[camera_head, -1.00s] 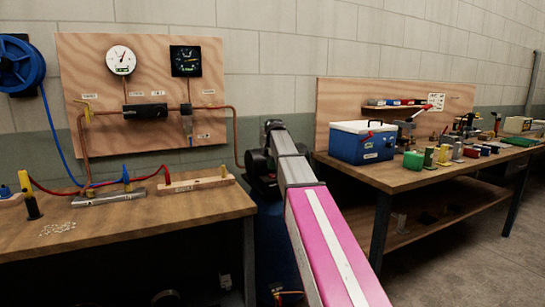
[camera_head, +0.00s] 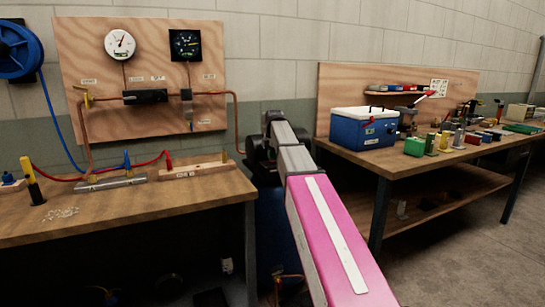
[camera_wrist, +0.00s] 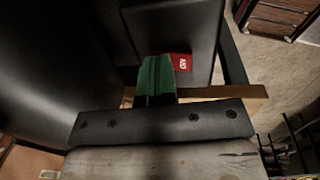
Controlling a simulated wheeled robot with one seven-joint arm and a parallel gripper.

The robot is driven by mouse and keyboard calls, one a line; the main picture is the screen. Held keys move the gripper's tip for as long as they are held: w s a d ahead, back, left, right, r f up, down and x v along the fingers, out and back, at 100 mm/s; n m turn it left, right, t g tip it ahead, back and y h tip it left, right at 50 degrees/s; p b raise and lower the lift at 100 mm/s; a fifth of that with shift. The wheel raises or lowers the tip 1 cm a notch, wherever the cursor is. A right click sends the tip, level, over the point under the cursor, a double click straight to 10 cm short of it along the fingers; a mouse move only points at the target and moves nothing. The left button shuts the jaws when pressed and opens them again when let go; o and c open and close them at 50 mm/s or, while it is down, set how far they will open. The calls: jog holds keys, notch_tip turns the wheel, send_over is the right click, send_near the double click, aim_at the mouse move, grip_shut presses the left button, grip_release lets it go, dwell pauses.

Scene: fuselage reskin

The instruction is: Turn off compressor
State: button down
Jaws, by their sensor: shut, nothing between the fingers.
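In the wrist view my gripper (camera_wrist: 156,68) has green fingers that are shut and empty. Its tips are beside a small red part with white lettering (camera_wrist: 181,62) on a black housing (camera_wrist: 172,28). I cannot tell whether they touch, or which way the red part is set. In the head view the compressor stands in the gap between the two benches. Its dark top (camera_head: 258,160) and blue tank (camera_head: 270,225) are partly hidden by my pink and grey arm. My gripper is hidden there.
The left bench (camera_head: 125,212) holds fittings and red leads below a plywood gauge board (camera_head: 78,50). The right bench (camera_head: 395,170) carries a blue cooler box (camera_head: 362,130) and several small tools. Bare floor (camera_head: 460,240) lies in front of the right bench.

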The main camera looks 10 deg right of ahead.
jog(key=shift+s+f, duration=0.15)
jog(key=shift+f, duration=0.05)
jog(key=shift+s+d+r, duration=0.15)
jog(key=shift+s+d, duration=0.05)
jog(key=shift+s, duration=0.5)
jog(key=shift+w+r, duration=0.1)
